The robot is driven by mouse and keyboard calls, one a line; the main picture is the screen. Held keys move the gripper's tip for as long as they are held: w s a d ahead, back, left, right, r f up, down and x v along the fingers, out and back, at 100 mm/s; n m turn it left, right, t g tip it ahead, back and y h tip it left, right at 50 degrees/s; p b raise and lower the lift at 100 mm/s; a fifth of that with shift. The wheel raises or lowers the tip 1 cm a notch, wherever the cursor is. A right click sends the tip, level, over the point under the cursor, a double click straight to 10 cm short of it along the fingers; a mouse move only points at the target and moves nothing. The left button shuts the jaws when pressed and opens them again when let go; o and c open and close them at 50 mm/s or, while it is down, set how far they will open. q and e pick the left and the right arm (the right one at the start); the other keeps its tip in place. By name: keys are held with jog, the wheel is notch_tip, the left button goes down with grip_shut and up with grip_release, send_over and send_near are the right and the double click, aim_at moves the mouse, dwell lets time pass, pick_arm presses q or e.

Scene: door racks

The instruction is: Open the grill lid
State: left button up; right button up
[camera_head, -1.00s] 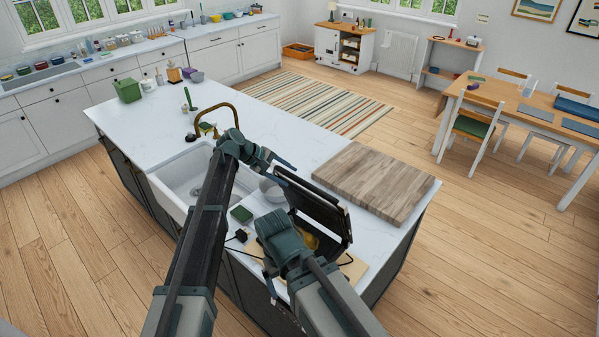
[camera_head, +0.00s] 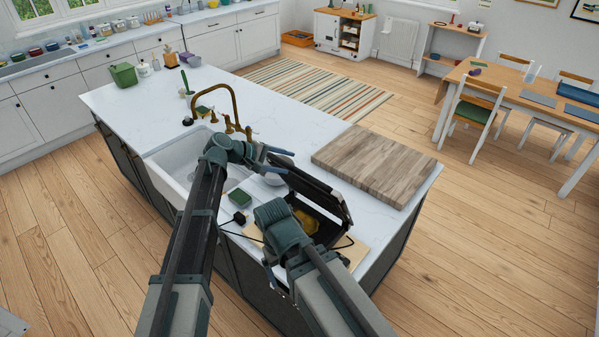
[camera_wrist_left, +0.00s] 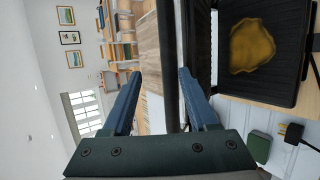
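The grill (camera_head: 326,228) is a dark contact grill near the front corner of the island, with its lid (camera_head: 316,192) standing raised. A yellow piece of food lies on the ridged lower plate (camera_wrist_left: 285,75). My left gripper (camera_head: 280,161) is at the raised lid's upper left end. In the left wrist view its blue fingers (camera_wrist_left: 160,75) are apart, with the lid's dark edge (camera_wrist_left: 170,60) seen between them; contact is unclear. My right gripper (camera_head: 268,272) is in front of the grill, its wrist hiding part of the base; its fingertips are mostly hidden.
A thick wooden board (camera_head: 375,164) lies just behind the grill. A sink (camera_head: 178,165) with a brass tap (camera_head: 216,100), a green block (camera_head: 239,198) and a grey bowl (camera_head: 276,174) are nearby. A black plug and cable (camera_head: 239,217) lie left of the grill.

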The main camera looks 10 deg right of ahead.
pick_arm(q)
jog(key=s+a+f+n+t+h+b, duration=0.1)
jog(key=s+a+f+t+h+b, duration=0.15)
jog(key=s+t+b, duration=0.45)
jog(key=b, duration=0.3)
send_over(309, 187)
jog(key=w, duration=0.4)
jog(key=shift+s+a+f+n+y, duration=0.2)
jog(key=shift+a+f+n+y, duration=0.1)
jog(key=shift+a+n, duration=0.1)
grip_shut()
dwell(0.9)
grip_release()
